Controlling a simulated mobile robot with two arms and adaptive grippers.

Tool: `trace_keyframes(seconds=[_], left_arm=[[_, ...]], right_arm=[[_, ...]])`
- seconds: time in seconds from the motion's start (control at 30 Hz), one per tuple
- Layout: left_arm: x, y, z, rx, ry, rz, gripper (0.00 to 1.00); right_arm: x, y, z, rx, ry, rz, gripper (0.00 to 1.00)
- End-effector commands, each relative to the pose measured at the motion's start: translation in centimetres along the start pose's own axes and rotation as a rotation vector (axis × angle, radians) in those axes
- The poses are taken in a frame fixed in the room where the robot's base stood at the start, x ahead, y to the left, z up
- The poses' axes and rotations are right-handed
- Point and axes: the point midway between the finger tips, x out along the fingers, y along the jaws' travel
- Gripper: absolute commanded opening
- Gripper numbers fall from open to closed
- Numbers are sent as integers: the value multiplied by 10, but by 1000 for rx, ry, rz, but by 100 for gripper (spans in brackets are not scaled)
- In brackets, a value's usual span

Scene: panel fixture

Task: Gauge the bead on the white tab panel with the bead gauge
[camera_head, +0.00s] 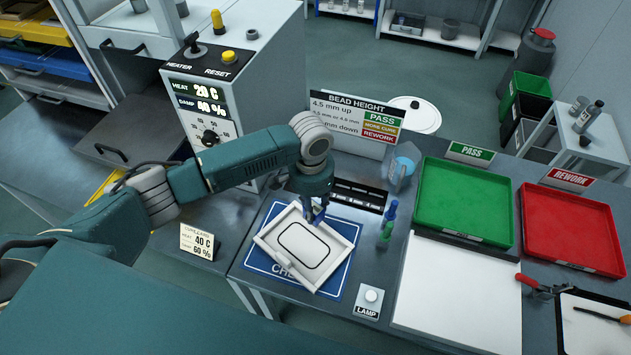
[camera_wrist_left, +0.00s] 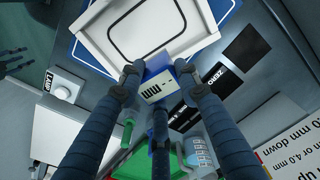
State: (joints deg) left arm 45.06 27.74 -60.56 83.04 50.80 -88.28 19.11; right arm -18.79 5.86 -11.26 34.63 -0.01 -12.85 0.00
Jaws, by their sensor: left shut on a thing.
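The white tab panel (camera_head: 337,262) lies rotated on the blue check mat (camera_head: 256,262). A dark bead (camera_head: 304,246) forms a rounded rectangle on its face. My left gripper (camera_head: 314,216) is over the panel's far edge, its fingers shut on the blue bead gauge (camera_wrist_left: 184,68).
A black slotted holder (camera_head: 358,195), a green-and-blue bottle (camera_head: 388,224) and a lamp button (camera_head: 371,296) stand close by. A bead height sign (camera_head: 352,125) stands behind. The green pass tray (camera_head: 465,200) and red rework tray (camera_head: 572,228) are at right. A white board (camera_head: 458,295) lies in front.

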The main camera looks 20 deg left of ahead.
Motion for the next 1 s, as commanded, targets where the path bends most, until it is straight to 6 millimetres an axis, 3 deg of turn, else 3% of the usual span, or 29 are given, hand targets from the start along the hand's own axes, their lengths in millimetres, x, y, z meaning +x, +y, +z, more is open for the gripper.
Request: trace_keyframes(seconds=[0.3, 0.37, 0.53, 0.8, 1.0], left_arm=[[3, 1, 2, 8, -1, 2, 2], [2, 2, 2, 8, -1, 3, 2], [9, 1, 2, 6, -6, 3, 2], [34, 2, 2, 7, -5, 3, 2], [55, 2, 2, 5, -5, 3, 2]], right_arm=[[-2, -21, -58, 9, 82, -24, 40], [-3, -22, -62, 9, 87, -25, 40], [1, -19, -55, 6, 75, -21, 40], [15, -14, -24, 2, 31, -15, 40], [25, -12, -27, 4, 37, -12, 40]])
